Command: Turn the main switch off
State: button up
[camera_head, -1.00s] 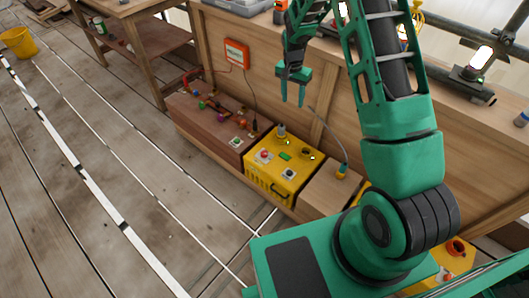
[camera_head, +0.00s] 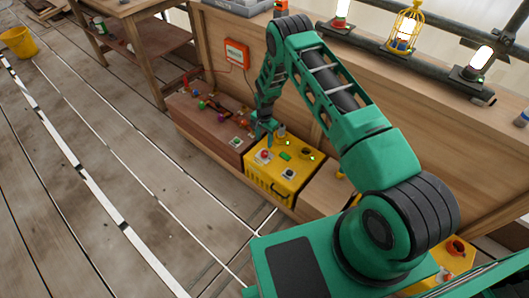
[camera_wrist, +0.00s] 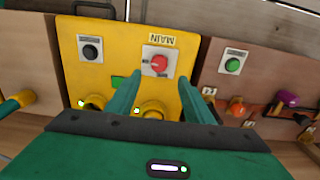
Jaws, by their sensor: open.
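The main switch (camera_wrist: 159,63) is a red rotary knob on a grey-white plate under a label reading MAIN, upside down in the wrist view. It sits on top of the yellow box (camera_head: 257,174), and its red knob also shows in the head view (camera_head: 264,155). My gripper (camera_wrist: 158,92) is open, its two green fingers pointing toward the switch, one on either side of its lower edge in the picture. The fingertips look short of the knob; I see no contact. In the head view my gripper (camera_head: 262,132) is just above the box's back left corner, partly hidden by my arm.
A black knob (camera_wrist: 90,50) and green lights share the box top. A wooden panel beside it has a green button (camera_wrist: 233,65), an orange knob (camera_wrist: 237,106) and a purple one (camera_wrist: 287,98). An orange box (camera_head: 237,52) hangs on the bench wall. Lamps line the bench top.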

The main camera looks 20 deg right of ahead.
aim_at(264, 152)
notch_tip(264, 152, down, 10)
jog(key=shift+r, duration=0.25)
dwell(0.3)
